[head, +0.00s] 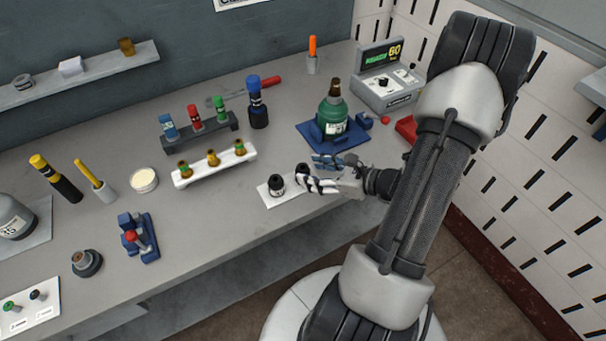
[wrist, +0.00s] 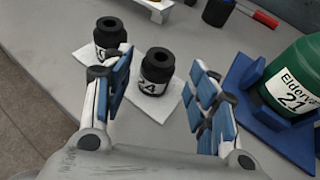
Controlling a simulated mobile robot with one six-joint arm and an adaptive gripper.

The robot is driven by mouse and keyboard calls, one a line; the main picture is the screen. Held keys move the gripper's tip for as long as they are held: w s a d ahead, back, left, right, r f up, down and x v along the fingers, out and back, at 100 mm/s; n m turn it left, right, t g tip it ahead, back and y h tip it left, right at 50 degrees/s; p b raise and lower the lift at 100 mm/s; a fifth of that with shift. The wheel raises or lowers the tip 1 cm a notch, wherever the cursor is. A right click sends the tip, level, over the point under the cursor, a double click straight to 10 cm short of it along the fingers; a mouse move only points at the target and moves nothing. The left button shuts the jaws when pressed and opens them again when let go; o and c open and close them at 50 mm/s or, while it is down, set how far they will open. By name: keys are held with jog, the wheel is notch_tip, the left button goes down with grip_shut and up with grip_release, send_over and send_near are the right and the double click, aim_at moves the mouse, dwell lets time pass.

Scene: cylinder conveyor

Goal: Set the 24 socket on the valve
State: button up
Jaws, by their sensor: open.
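The 24 socket (wrist: 155,73) is a black cylinder with a hole in its top and white "24" lettering. It stands upright on a white mat (wrist: 177,92); in the head view (head: 302,169) my fingers partly cover it. A second black socket (wrist: 107,34), its label ending in 0, stands beside it, also in the head view (head: 276,185). My gripper (wrist: 162,78) is open and empty, its blue-padded fingers pointing toward the 24 socket, which shows between them. A brown valve (head: 334,88) tops the green cylinder (head: 333,116), labelled 21.
The green cylinder sits in a blue holder (head: 305,131) behind my gripper. A white rack (head: 214,169) with several fittings stands left of the sockets. A control box (head: 385,82) reading 60 stands at the back right.

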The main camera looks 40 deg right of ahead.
aim_at(297, 169)
jog(key=b+x, duration=0.1)
jog(key=x, duration=0.3)
jog(key=shift+a, duration=0.1)
jog(key=shift+c, duration=0.5)
jog(key=c, duration=1.1)
